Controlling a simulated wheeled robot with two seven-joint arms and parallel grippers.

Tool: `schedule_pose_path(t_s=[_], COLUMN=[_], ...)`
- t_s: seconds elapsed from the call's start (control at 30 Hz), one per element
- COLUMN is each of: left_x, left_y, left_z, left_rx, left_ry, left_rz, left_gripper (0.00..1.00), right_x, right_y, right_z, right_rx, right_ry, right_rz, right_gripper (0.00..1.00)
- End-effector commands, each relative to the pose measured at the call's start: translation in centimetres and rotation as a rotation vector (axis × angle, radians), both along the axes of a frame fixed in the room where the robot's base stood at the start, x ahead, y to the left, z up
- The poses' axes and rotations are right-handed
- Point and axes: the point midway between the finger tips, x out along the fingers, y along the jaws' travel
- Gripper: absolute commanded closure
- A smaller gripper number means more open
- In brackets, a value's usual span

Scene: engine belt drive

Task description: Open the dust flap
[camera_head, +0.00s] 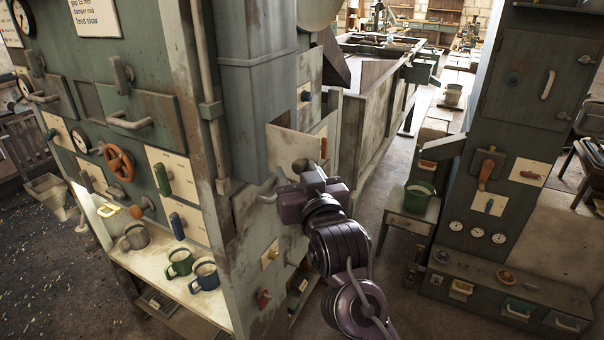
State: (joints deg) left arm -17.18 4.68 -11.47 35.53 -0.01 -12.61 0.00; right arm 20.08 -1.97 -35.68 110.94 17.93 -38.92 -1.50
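I cannot tell for certain which part is the dust flap. A pale, worn panel (290,146) on the narrow side of the grey-green machine is the nearest flap-like part. It seems to stand out from the wall, though its exact angle is unclear. My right gripper (268,188) is just below this panel, close against the machine's side. The wrist hides part of the gripper and the wall behind it. I cannot see whether its fingers are apart or touching anything. My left gripper is not in view.
A green cabinet (531,85) stands at right, beside a small table (408,214) with a green pot (418,196). Floor between them is partly free.

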Motion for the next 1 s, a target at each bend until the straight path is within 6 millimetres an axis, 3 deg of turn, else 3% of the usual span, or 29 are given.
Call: schedule_pose_path(t_s=[0.33,0.77,0.87,0.97,1.0], left_x=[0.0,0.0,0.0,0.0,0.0], left_y=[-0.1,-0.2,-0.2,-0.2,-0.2], left_z=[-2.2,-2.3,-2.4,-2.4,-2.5], left_rx=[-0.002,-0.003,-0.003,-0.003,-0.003], left_ry=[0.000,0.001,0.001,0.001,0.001], left_rz=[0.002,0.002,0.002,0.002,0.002], left_gripper=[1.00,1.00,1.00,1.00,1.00], right_x=[-4.9,-5.6,-5.0,-3.3,-2.5], right_y=[-2.7,-3.2,-3.2,-3.5,-3.7], right_z=[-0.5,-0.5,-1.9,-5.8,-8.2], right_rx=[0.007,0.007,-0.007,-0.044,-0.065], right_ry=[0.007,0.012,0.033,0.087,0.120], right_rz=[-0.010,-0.013,-0.021,-0.043,-0.054], right_gripper=[0.52,0.52,0.52,0.52,0.52])
